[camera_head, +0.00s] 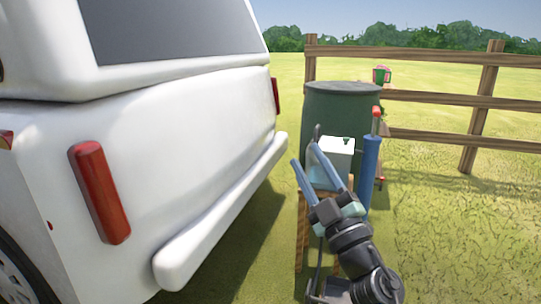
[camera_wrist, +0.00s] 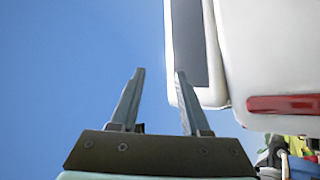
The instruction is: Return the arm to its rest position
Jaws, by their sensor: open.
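My gripper (camera_head: 318,160) is at the end of my dark arm, in the lower middle of the head view. Its two long grey-blue fingers point up and to the left and stand apart with nothing between them. In the wrist view my gripper (camera_wrist: 158,88) is open too, with blue sky behind its fingers. In the head view the fingers overlap a white box-like object on a small wooden stand, partly hiding it.
A white van (camera_head: 180,130) fills the left, and its rear (camera_wrist: 270,55) shows in the wrist view. A dark green barrel (camera_head: 335,105), a blue cylinder with a red top (camera_head: 370,165) and a wooden fence (camera_head: 430,55) stand behind. Grass at right is open.

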